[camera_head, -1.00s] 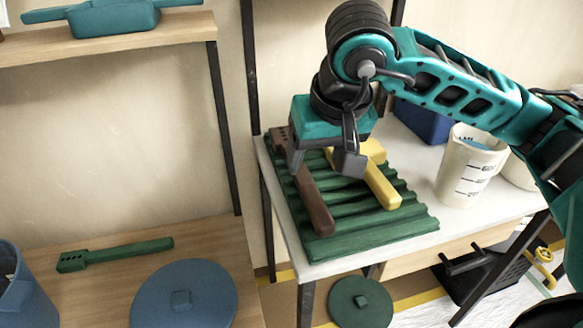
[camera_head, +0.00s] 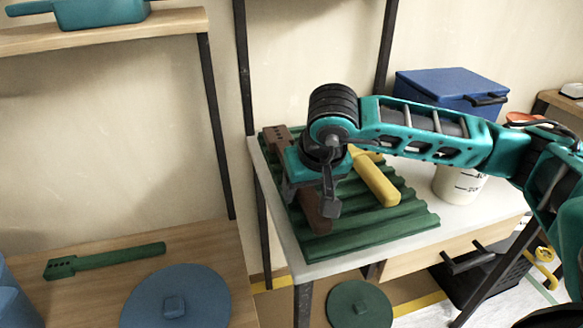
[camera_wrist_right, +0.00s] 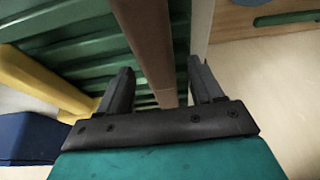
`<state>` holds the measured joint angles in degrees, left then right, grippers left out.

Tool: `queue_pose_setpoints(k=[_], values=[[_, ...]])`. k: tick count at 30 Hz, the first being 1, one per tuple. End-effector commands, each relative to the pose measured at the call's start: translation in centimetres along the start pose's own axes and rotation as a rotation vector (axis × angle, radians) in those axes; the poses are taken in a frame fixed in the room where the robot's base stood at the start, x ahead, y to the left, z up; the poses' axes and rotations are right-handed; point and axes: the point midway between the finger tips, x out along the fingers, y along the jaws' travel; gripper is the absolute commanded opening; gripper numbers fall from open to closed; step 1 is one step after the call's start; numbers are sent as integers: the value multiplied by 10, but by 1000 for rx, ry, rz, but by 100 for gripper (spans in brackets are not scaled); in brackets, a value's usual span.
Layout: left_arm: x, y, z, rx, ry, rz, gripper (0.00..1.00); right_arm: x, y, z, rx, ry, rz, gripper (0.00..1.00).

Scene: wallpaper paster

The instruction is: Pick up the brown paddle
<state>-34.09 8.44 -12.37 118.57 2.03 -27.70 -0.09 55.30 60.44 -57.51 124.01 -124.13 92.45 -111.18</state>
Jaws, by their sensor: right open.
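The brown paddle (camera_head: 279,139) lies on the green ridged mat (camera_head: 374,236) on the white table. Its slotted end shows beyond my right gripper and its handle end shows below it; the middle is hidden by the gripper. My right gripper (camera_head: 311,202) is open and low over the paddle. In the right wrist view the brown paddle (camera_wrist_right: 150,40) runs between the two spread fingers of my right gripper (camera_wrist_right: 160,88), with gaps on both sides. My left gripper is not in view.
A yellow paddle (camera_head: 377,182) lies beside the brown one on the mat. A measuring cup (camera_head: 458,185) and a blue box (camera_head: 450,88) stand at the right. A green paddle (camera_head: 105,260) and a blue lid (camera_head: 175,300) lie on the left wooden table.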

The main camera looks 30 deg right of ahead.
Motion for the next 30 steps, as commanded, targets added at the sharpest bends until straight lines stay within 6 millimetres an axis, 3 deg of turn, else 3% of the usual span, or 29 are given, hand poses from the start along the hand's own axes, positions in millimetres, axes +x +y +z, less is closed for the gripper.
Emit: queue_pose_setpoints(k=[8, 25, 30], values=[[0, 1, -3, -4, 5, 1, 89, 3, 0, 0, -1, 0, -1, 66], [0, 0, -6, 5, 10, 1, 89, 3, 0, 0, -1, 0, -1, 11], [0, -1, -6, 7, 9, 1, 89, 3, 0, -1, 0, 2, -2, 10]])
